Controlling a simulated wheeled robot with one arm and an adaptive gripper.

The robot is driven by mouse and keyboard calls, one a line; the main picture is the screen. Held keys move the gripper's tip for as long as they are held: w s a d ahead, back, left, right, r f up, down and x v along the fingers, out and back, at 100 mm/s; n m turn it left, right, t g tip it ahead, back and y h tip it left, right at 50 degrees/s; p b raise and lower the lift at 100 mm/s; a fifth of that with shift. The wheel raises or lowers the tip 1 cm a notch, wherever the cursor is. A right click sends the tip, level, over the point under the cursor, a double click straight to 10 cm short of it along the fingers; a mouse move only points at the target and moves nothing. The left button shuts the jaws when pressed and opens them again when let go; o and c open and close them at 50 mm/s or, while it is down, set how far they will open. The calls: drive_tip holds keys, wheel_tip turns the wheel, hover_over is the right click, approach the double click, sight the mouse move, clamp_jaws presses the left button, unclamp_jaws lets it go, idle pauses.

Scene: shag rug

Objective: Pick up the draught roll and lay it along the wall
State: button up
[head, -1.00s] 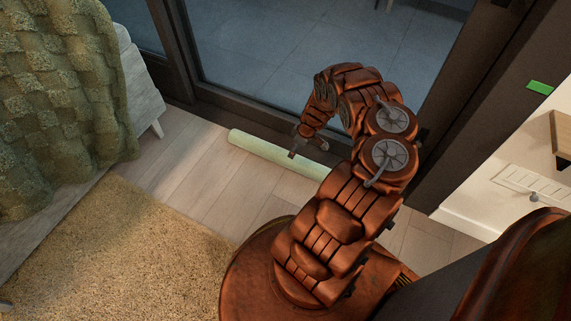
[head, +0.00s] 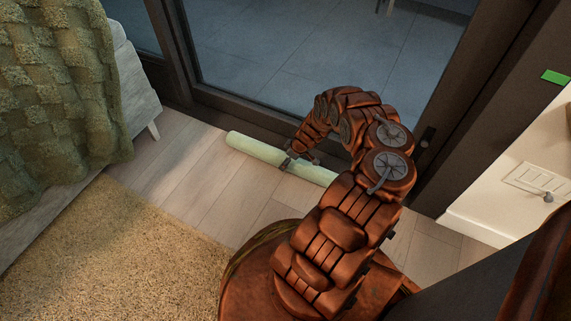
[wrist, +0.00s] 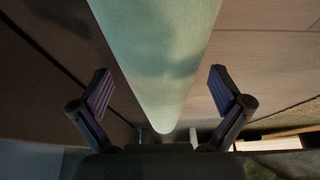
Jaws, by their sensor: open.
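The draught roll (head: 262,151) is a long pale green cylinder. It lies on the wooden floor beside the dark sill of the glass door in the head view. Its right part is partly hidden behind my arm. My gripper (head: 287,160) is at the roll, near its middle. In the wrist view the roll (wrist: 158,60) runs between the two open fingers of my gripper (wrist: 162,100), with a gap on each side.
The dark door frame (head: 228,105) runs behind the roll. A bed with a green blanket (head: 60,90) stands at left, and a tan shag rug (head: 120,240) lies in front. A white wall (head: 490,205) with a socket panel is at right. Bare floor (head: 190,185) lies between rug and roll.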

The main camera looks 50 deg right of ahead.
drive_tip(key=shift+b+x, duration=0.7)
drive_tip(key=shift+x, duration=0.8)
drive_tip(key=c, duration=1.9)
